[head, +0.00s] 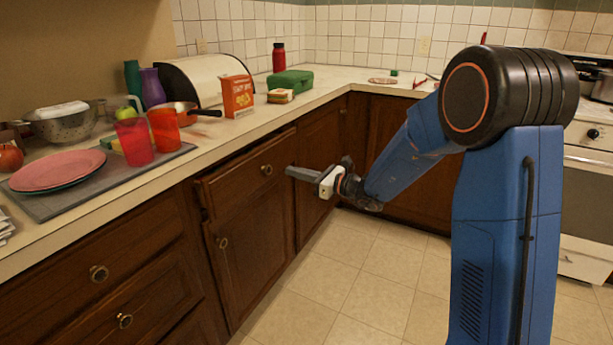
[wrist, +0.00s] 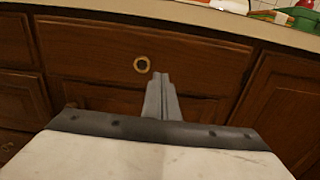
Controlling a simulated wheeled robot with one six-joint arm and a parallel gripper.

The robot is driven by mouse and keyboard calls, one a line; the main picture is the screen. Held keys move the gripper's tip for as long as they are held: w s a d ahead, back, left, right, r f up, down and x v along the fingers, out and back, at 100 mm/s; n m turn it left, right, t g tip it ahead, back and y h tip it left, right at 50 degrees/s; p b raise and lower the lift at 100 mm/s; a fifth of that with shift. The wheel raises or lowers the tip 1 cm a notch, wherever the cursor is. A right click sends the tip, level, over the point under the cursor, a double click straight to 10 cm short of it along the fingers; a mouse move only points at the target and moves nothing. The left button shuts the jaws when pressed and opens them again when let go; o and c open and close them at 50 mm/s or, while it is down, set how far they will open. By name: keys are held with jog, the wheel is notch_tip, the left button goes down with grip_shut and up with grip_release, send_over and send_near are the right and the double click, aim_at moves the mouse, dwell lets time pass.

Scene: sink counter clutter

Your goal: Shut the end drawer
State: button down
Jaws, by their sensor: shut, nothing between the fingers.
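A brown wooden drawer (head: 240,178) with a round brass knob sits under the counter, above a cabinet door. In the head view its front seems to stand slightly out from the cabinet face. The wrist view shows the same drawer front (wrist: 100,52) with its ring-shaped knob left of the fingertips. My gripper (head: 289,171) is shut and empty, its fingers pointing at the drawer front near its right end. In the wrist view the closed fingers (wrist: 159,78) overlap the lower part of the drawer front. I cannot tell whether they touch it.
Other closed-looking drawers (head: 90,260) lie to the left, and cabinet doors (head: 320,150) to the right. The counter above holds pink plates (head: 58,170), red cups (head: 134,142), a pan, a box and a green container (head: 290,81). The tiled floor (head: 350,280) is clear.

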aim_at(267, 163)
jog(key=x, duration=0.6)
jog(key=shift+w+a, duration=0.15)
jog(key=shift+a, duration=0.15)
jog(key=x, duration=0.4)
jog(key=shift+w+a, duration=0.1)
jog(key=shift+a, duration=0.1)
jog(key=shift+w+r, duration=0.1)
jog(key=shift+r, duration=0.15)
